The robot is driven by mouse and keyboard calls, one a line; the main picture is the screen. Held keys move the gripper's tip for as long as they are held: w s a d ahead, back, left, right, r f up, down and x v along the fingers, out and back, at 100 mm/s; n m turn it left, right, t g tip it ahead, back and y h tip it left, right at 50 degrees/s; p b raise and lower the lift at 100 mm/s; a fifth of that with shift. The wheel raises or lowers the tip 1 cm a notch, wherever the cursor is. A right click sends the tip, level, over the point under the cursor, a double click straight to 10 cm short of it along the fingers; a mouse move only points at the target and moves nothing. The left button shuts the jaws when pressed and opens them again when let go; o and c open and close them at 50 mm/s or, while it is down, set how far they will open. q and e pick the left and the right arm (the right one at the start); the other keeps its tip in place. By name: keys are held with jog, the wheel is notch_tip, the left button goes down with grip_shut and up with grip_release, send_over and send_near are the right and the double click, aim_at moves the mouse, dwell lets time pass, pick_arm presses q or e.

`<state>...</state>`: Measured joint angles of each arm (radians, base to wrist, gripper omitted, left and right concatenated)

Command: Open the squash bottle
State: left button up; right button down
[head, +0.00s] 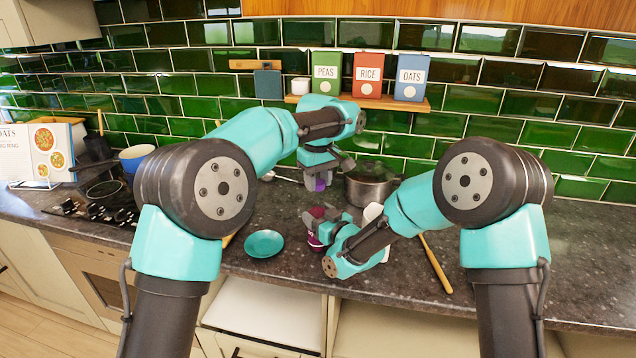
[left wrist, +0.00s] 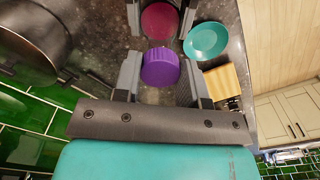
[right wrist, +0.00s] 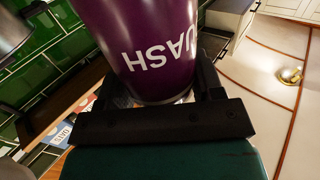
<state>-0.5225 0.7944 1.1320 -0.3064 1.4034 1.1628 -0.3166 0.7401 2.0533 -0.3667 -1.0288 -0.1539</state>
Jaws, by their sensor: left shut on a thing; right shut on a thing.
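The squash bottle (head: 315,242) is dark purple and stands near the worktop's front. My right gripper (head: 318,230) is shut around its body. The bottle's white lettering shows upside down in the right wrist view (right wrist: 150,45). My left gripper (head: 319,181) is shut on a purple cap (left wrist: 160,68), higher and farther back than the bottle. The cap also shows below the left gripper in the head view (head: 320,185). The cap is apart from the bottle, whose reddish-purple top (left wrist: 159,20) shows beyond it in the left wrist view. Fingers hide part of both.
A teal plate (head: 264,243) lies left of the bottle. A saucepan (head: 370,187) stands behind to the right. A white vessel (head: 372,212) is partly hidden by my right arm. A wooden utensil (head: 436,262) lies at right. The worktop (head: 520,255) farther right is clear.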

aim_at(318, 182)
dwell(0.3)
pick_arm(q)
jog(key=shift+r, duration=2.05)
pick_arm(e)
jog(key=shift+c, duration=0.8)
grip_release()
jog(key=v, duration=1.2)
